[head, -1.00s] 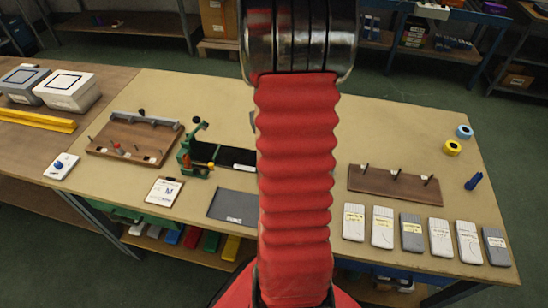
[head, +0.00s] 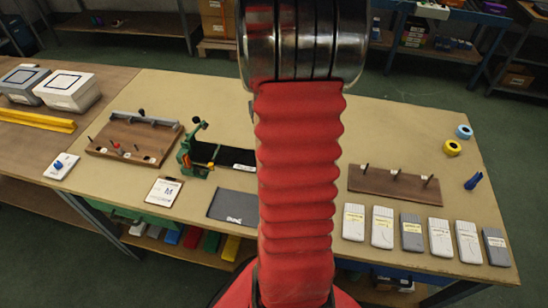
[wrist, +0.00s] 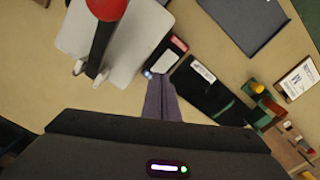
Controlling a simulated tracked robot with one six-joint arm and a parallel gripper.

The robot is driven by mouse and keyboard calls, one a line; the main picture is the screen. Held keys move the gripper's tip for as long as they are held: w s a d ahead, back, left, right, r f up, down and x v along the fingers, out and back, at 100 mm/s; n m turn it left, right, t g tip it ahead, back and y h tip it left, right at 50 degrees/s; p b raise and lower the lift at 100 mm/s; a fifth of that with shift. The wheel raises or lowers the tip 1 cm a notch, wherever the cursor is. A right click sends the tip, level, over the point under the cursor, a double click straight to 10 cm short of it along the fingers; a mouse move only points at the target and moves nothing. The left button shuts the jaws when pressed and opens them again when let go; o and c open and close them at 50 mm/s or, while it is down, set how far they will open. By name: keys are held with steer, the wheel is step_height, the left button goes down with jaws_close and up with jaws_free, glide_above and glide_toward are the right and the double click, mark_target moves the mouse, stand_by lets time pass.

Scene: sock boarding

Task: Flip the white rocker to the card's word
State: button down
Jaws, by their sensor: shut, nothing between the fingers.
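In the wrist view a small black switch box (wrist: 165,56) has a red part (wrist: 180,43) at its upper end. A pale, bluish-lit part (wrist: 148,73) is at its lower end and may be the white rocker. My gripper (wrist: 158,77) is shut and empty, its tips close over that lower end; I cannot tell whether they touch. A clipboard card (head: 163,191) lies on the bench in the head view and at the right of the wrist view (wrist: 298,78). Its word is too small to read. My arm hides the switch in the head view.
A light machine with a black lever (wrist: 104,45) and red knob stands beside the switch. A black strip (wrist: 210,90) lies on its other side. A green press (head: 190,157), a dark mat (head: 232,206) and several sock bundles (head: 411,233) are on the bench.

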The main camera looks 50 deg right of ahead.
steer(key=shift+r, duration=1.55)
steer(key=shift+s+a+f+m, duration=0.2)
steer(key=shift+s+a, duration=0.2)
steer(key=shift+a, duration=0.2)
steer(key=shift+s+a+f+m, duration=0.2)
steer(key=shift+s+a, duration=0.15)
steer(key=shift+a, duration=0.2)
steer(key=a+r+n+t, duration=0.2)
steer(key=a+r, duration=0.3)
steer(key=a, duration=0.6)
steer(key=a+r+n+t, duration=0.1)
steer(key=a+r+n, duration=0.2)
steer(key=a, duration=0.8)
steer(key=a+r+n+t, duration=0.2)
steer(key=a+r, duration=0.4)
steer(key=a, duration=0.5)
steer(key=shift+s+a+r+n+t, duration=0.3)
steer(key=shift+s+a+r+n, duration=0.1)
steer(key=shift+n, duration=0.2)
